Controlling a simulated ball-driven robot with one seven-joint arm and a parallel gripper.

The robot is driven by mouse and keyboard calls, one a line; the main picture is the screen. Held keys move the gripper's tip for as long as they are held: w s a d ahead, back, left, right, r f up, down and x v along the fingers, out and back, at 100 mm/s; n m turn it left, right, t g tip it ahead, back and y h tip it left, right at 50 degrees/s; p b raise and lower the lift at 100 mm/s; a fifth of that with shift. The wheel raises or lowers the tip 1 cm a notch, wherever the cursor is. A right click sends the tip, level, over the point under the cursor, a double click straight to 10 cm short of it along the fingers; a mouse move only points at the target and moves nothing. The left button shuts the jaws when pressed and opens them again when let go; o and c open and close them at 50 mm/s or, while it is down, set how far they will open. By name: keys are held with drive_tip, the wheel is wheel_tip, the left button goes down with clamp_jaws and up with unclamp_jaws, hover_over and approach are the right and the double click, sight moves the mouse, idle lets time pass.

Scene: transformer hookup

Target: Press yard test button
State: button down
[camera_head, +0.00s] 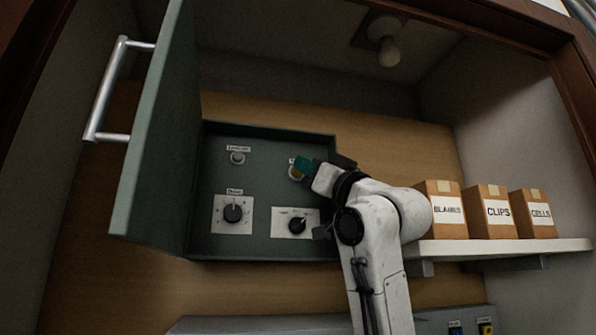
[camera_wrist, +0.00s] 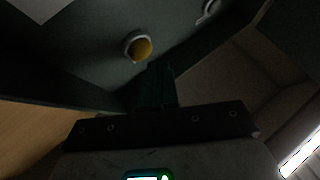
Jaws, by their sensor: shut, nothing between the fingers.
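A yellow round button (camera_head: 295,174) with a pale collar sits at the upper right of the green panel box (camera_head: 262,252). Its label is mostly hidden behind my gripper, so I cannot read whether it is the yard test button. My gripper (camera_head: 304,165) is shut and empty, with its dark green fingertips at the button in the head view. In the wrist view the yellow button (camera_wrist: 141,48) lies just above and left of the fingertips (camera_wrist: 157,70). It shows uncovered there, and I cannot tell whether they touch.
A grey button (camera_head: 237,157) and two dark knobs (camera_head: 233,213) (camera_head: 297,226) share the panel. The open green door (camera_head: 158,140) with a metal handle stands left. Cardboard boxes (camera_head: 440,188) sit on a shelf (camera_head: 500,248) right of my arm. A lamp (camera_head: 388,50) hangs above.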

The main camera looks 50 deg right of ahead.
drive_tip(key=shift+w+d, duration=0.1)
drive_tip(key=shift+w, duration=0.05)
drive_tip(key=shift+w+d, duration=0.15)
drive_tip(key=shift+w, duration=0.05)
drive_tip(key=shift+w+d, duration=0.25)
drive_tip(key=shift+w, duration=0.1)
idle(1.0)
drive_tip(key=shift+s+a, duration=0.1)
drive_tip(key=shift+s+a+b, duration=0.3)
drive_tip(key=shift+s+a, duration=0.1)
drive_tip(key=shift+s, duration=0.25)
drive_tip(key=shift+s+a+b, duration=0.4)
drive_tip(key=shift+s+a, duration=0.3)
drive_tip(key=shift+s, duration=0.35)
drive_tip(key=shift+s+a+b, duration=0.4)
drive_tip(key=shift+s+a, duration=0.3)
drive_tip(key=shift+s, duration=0.3)
